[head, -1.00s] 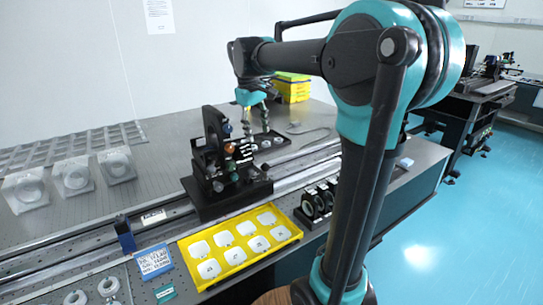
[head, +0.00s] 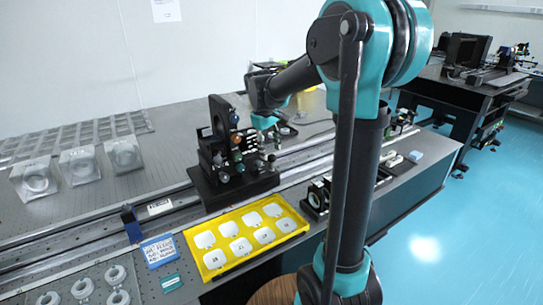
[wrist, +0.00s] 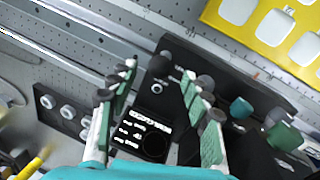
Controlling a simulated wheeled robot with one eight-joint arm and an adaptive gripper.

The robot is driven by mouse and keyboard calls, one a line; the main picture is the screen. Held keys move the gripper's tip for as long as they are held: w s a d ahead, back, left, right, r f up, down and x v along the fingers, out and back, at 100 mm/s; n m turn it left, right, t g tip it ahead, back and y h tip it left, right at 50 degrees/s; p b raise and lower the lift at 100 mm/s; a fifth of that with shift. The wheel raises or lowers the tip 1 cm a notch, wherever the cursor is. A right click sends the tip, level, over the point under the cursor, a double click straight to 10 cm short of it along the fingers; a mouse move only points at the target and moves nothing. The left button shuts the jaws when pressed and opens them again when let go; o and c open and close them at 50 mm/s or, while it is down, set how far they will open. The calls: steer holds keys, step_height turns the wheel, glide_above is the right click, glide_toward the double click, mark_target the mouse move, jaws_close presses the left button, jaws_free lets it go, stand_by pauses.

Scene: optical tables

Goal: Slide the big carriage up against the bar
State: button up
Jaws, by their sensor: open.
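The big carriage (head: 235,193) is a black base on the long rail, carrying a tall black mount and several coloured knobs. The carriage's black base also shows in the wrist view (wrist: 222,75).
A yellow tray (head: 222,272) of white pieces lies in front of the carriage. A white label (head: 159,207) lies in the gap by the rail. Blue and teal labels lie at the front left. Clear boxes (head: 79,166) stand behind the rail. Small black-mounted optics (head: 318,195) sit to the right.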

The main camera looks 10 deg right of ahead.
mark_target(272, 155)
steer(key=shift+w+d+f, duration=0.1)
steer(key=shift+d+f, duration=0.05)
steer(key=shift+f, duration=0.7)
steer(key=shift+w+d+f, duration=0.1)
steer(key=shift+f, duration=0.7)
jaws_close()
